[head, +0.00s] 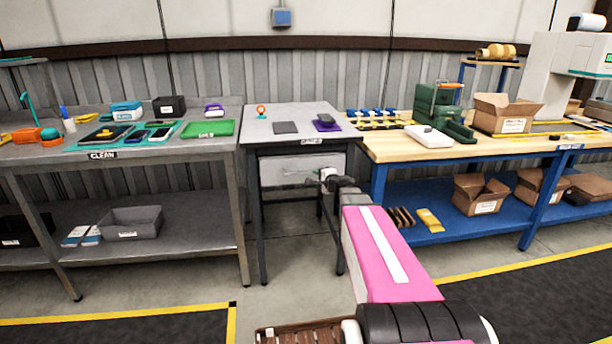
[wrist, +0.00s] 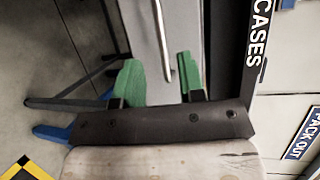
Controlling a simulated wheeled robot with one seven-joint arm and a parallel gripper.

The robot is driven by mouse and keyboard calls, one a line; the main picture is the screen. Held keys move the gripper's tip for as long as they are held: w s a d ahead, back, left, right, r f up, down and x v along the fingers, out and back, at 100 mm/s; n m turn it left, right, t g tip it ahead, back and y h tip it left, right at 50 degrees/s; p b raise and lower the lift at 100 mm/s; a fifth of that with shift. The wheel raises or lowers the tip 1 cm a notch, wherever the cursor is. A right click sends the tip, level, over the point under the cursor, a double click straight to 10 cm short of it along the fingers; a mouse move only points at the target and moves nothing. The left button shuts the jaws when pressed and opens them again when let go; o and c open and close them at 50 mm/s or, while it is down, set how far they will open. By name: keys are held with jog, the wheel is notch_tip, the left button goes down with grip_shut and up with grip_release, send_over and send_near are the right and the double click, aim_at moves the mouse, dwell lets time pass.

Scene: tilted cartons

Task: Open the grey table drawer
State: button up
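The grey table (head: 335,108) stands in the middle of the head view, with a light grey drawer (head: 275,171) under its top. The drawer appears closed. My gripper (head: 323,174) is in front of the right part of the drawer front. In the wrist view my gripper (wrist: 158,64) has its two green fingertips well apart. The drawer's metal bar handle (wrist: 160,38) runs between the fingers, its end near the gap. I see no finger touching it. In the head view the handle's right part is hidden by my gripper.
A dark pad (head: 286,128) and a purple item (head: 325,122) lie on the table. A steel bench (head: 215,160) stands close on the left, a blue-framed workbench (head: 385,153) close on the right. Bare floor (head: 300,255) lies in front of the table.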

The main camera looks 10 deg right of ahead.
aim_at(306, 172)
jog(key=x, duration=0.9)
jog(key=shift+w+a+f, duration=0.1)
jog(key=shift+w, duration=0.2)
grip_shut()
